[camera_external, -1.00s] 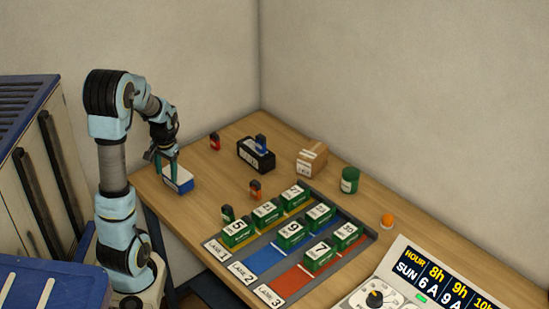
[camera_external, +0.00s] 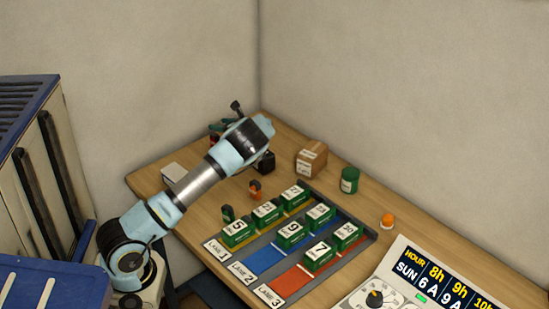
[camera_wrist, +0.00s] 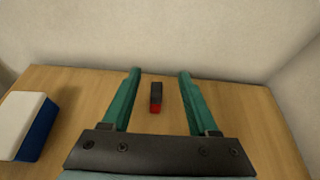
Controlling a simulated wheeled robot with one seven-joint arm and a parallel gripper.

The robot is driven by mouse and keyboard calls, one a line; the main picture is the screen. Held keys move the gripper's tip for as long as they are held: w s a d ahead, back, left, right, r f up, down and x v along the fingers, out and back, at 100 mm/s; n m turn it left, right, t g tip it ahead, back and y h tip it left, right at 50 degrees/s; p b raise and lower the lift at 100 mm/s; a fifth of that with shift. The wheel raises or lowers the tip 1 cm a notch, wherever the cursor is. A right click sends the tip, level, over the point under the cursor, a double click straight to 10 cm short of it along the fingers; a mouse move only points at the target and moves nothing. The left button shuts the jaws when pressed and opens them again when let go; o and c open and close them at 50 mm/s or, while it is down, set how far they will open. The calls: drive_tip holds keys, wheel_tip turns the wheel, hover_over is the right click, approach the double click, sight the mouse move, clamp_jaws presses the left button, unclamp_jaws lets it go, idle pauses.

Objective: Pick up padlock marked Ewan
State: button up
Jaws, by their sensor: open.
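A small red-and-dark padlock (camera_wrist: 156,97) is on the wooden table. In the wrist view it lies between the two teal fingers of my gripper (camera_wrist: 159,72), apart from both. My gripper is open and empty. In the external view my gripper (camera_external: 220,126) is at the far end of the table, and the red padlock (camera_external: 214,138) is partly hidden there. An orange padlock (camera_external: 255,188) and a green padlock (camera_external: 227,212) stand nearer the lanes. No name is readable on any padlock. The blue padlock seen earlier is hidden by my arm.
A white-and-blue box (camera_wrist: 38,128) lies left of my gripper. A black box (camera_external: 266,163) is partly behind my arm. A cardboard box (camera_external: 311,160), a green can (camera_external: 349,180) and lanes with several green blocks (camera_external: 236,233) fill the right side. Walls close off the back.

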wheel_tip(320, 180, down, 5)
drive_tip(key=shift+w+a+r, duration=0.1)
drive_tip(key=p+x, duration=0.3)
drive_tip(key=x, duration=0.3)
drive_tip(key=shift+a, duration=0.1)
drive_tip(key=shift+w+a+f+p, duration=0.3)
drive_tip(key=shift+a, duration=0.05)
drive_tip(key=shift+c, duration=0.3)
clamp_jaws()
